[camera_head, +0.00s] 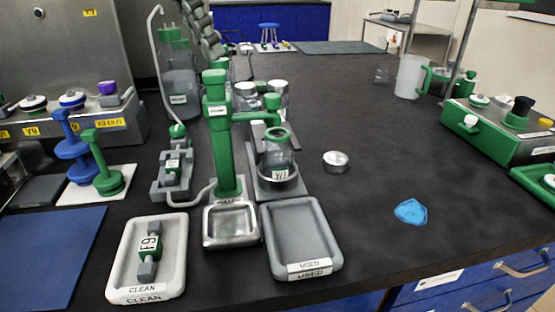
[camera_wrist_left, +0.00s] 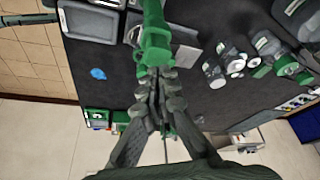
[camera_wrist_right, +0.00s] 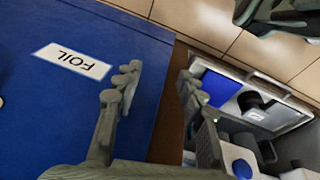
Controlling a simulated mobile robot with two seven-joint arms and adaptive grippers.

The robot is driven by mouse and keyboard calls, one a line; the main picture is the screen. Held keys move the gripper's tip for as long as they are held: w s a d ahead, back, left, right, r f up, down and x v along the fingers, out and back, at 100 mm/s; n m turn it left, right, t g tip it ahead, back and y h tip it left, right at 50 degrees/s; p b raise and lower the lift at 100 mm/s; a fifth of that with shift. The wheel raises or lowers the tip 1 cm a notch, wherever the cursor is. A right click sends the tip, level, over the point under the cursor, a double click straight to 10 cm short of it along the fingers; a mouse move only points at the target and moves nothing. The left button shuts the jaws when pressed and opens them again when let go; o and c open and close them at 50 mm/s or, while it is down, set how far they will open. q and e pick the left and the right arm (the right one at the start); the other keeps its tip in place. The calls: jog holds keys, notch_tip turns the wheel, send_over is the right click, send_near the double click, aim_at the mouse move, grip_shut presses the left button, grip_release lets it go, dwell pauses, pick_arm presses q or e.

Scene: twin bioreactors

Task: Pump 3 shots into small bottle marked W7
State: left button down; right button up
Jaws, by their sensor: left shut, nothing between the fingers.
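A small clear bottle (camera_head: 277,158) with a green neck ring stands upright in a dark round holder. Its label is small but looks like W7. A green pump stand (camera_head: 228,150) rises beside it, and its arm ends in a spout (camera_head: 272,102) above the bottle's mouth. My left gripper (camera_head: 212,58) is shut and empty just above the pump's green head (camera_head: 215,84). In the left wrist view its fingertips (camera_wrist_left: 155,72) meet the green top; I cannot tell whether they touch.
A grey USED tray (camera_head: 303,230) and a white CLEAN tray (camera_head: 122,270) stand in front. A large bottle (camera_head: 180,80) stands behind. The counter's right middle is mostly clear.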

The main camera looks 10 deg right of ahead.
aim_at(213, 72)
pick_arm(q)
jog(key=shift+f, duration=0.1)
jog(key=shift+f+b, duration=0.5)
jog(key=shift+f, duration=1.25)
jog(key=shift+r, duration=0.15)
jog(key=shift+r+p, duration=0.6)
jog(key=shift+r, duration=1.1)
jog(key=shift+r, duration=3)
